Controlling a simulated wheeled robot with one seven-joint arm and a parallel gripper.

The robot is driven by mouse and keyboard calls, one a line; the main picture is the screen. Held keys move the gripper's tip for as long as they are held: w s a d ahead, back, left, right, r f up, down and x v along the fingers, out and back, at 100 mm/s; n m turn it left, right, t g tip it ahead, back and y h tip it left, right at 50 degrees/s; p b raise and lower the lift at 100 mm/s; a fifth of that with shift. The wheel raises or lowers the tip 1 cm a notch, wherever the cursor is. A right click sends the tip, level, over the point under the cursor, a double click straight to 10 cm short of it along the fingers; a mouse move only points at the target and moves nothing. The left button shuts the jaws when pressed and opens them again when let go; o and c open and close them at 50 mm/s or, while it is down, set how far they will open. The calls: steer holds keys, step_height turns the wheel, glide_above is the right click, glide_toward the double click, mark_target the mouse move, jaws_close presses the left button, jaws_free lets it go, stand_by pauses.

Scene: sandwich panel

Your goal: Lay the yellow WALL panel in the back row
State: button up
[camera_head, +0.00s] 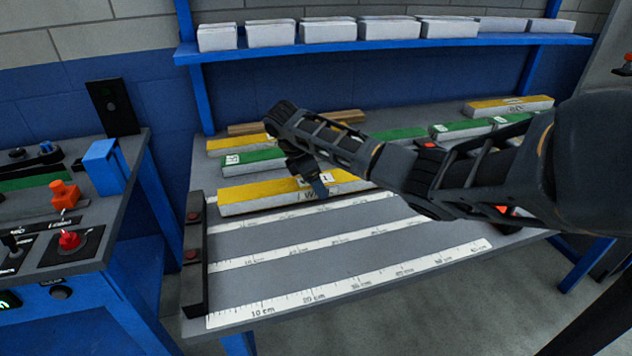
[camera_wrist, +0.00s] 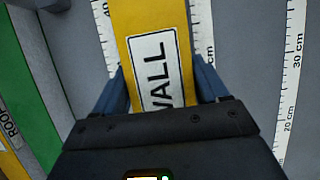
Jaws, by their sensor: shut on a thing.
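The yellow WALL panel (camera_head: 247,191) has a yellow top, a pale side and a white label. It lies roughly level at the rear-left of the grey table (camera_head: 300,275), in front of a green panel (camera_head: 250,164). My gripper (camera_head: 318,188) is shut on it near its label, and my arm hides part of its right side. In the wrist view my gripper (camera_wrist: 160,88) has a finger on each side of the yellow WALL panel (camera_wrist: 150,15), and the label reads WALL. I cannot tell whether the panel touches the table.
Several white ruler strips (camera_head: 345,284) cross the bare front of the table. A dark stop bar (camera_head: 194,255) stands at its left edge. Another yellow panel (camera_head: 507,105) lies at the back right, near green panels. A blue shelf (camera_head: 400,44) with white boxes is behind.

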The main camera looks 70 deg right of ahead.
steer(key=shift+f, duration=0.45)
steer(key=o, duration=1.2)
steer(key=shift+o, duration=0.2)
steer(key=p+v, duration=0.1)
steer(key=v, duration=0.7)
steer(key=shift+f, duration=0.1)
